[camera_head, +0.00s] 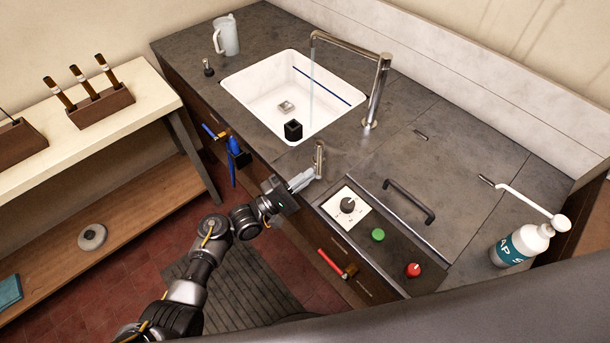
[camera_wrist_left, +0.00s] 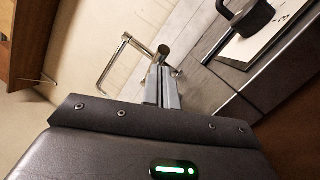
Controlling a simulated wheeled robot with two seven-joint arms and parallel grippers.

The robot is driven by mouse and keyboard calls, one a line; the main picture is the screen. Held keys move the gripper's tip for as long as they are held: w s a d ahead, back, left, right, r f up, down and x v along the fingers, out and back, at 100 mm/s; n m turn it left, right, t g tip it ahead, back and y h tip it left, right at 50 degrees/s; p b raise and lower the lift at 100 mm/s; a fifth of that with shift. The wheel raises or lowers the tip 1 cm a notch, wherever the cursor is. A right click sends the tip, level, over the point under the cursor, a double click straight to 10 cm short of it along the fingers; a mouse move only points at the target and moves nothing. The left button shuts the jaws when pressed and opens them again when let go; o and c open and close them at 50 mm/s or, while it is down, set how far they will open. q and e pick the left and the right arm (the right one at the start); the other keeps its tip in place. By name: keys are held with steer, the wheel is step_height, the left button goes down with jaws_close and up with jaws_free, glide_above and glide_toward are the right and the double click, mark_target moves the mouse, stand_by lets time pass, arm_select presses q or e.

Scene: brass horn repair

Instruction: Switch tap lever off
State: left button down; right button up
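The tap lever (camera_head: 319,160) is a small upright metal handle on the dark counter, in front of the sink's right end. It also shows in the left wrist view (camera_wrist_left: 163,53), just beyond the fingertips. The tall metal tap (camera_head: 376,92) arches over the white sink (camera_head: 262,84), and a thin stream of water (camera_head: 311,98) falls from its spout. My left gripper (camera_head: 303,180) is at the counter's front edge, close to the lever's left side. Its fingers (camera_wrist_left: 161,88) lie together with nothing seen between them. Contact with the lever cannot be told. My right gripper is not in view.
A black cube (camera_head: 293,130) is in the sink. Right of the lever are a knob on a white plate (camera_head: 348,206), a green button (camera_head: 378,235), a red button (camera_head: 413,270) and a dark handle (camera_head: 409,199). A soap bottle (camera_head: 522,243) stands far right. Blue-handled (camera_head: 233,158) and red-handled tools (camera_head: 332,262) hang in front.

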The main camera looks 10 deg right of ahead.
arm_select(q)
steer(key=b+v, duration=0.2)
steer(key=v, duration=0.8)
steer(key=shift+a, duration=0.25)
steer(key=shift+s+f, duration=0.1)
steer(key=shift+f, duration=0.05)
